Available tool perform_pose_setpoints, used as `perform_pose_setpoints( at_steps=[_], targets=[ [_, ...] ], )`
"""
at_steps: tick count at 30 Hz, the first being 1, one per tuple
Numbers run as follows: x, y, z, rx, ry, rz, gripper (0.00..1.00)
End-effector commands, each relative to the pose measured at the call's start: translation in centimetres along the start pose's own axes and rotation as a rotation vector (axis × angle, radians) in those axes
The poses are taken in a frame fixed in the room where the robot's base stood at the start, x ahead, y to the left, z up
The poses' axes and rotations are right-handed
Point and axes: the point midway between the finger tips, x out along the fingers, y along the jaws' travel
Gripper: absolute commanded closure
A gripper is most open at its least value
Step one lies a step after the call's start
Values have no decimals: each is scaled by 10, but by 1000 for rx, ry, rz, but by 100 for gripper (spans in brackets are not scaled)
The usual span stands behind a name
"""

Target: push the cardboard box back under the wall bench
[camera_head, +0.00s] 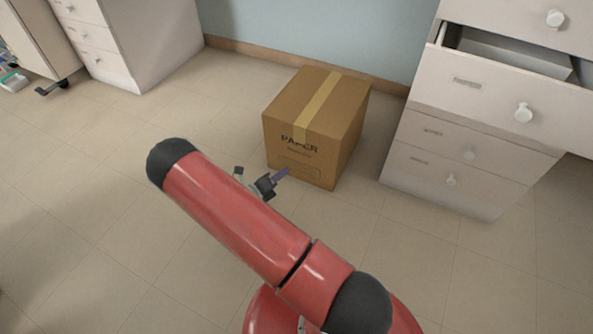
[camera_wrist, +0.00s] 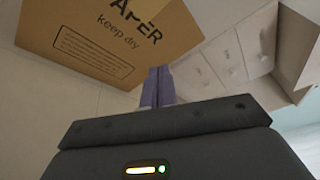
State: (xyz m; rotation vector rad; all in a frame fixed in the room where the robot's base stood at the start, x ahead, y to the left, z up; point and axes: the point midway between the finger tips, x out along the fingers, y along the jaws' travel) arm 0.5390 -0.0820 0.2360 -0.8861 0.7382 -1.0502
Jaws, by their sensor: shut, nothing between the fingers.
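The cardboard box (camera_head: 311,126) stands upright on the floor near the blue wall, with tan tape over its top and the word "PAPER" on its front. In the wrist view the box front (camera_wrist: 110,38) fills the upper left and reads "keep dry". My gripper (camera_head: 284,173) is shut and empty, at the lower front of the box. Its purple fingertips (camera_wrist: 157,82) lie close to the box's lower edge; I cannot tell whether they touch it. My red arm hides part of the floor in front.
A white drawer cabinet (camera_head: 440,165) stands right of the box, with an upper drawer (camera_head: 515,60) pulled open. Another white drawer unit (camera_head: 150,45) stands at the left. Bare floor (camera_head: 232,85) lies between that unit and the box, and a gap separates the box from the wall.

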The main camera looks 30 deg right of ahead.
Motion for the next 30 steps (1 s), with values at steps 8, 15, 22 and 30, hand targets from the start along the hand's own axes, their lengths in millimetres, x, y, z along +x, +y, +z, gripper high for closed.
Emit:
perform_pose_setpoints(
  at_steps=[8, 15, 22, 30],
  targets=[
    [1, 92, -41, -425, -293, -12, 100],
    [11, 105, -44, -494, -343, -17, 100],
    [52, 107, -31, -491, -339, -18, 100],
    [104, 112, -13, -489, -339, -16, 100]
  ],
)
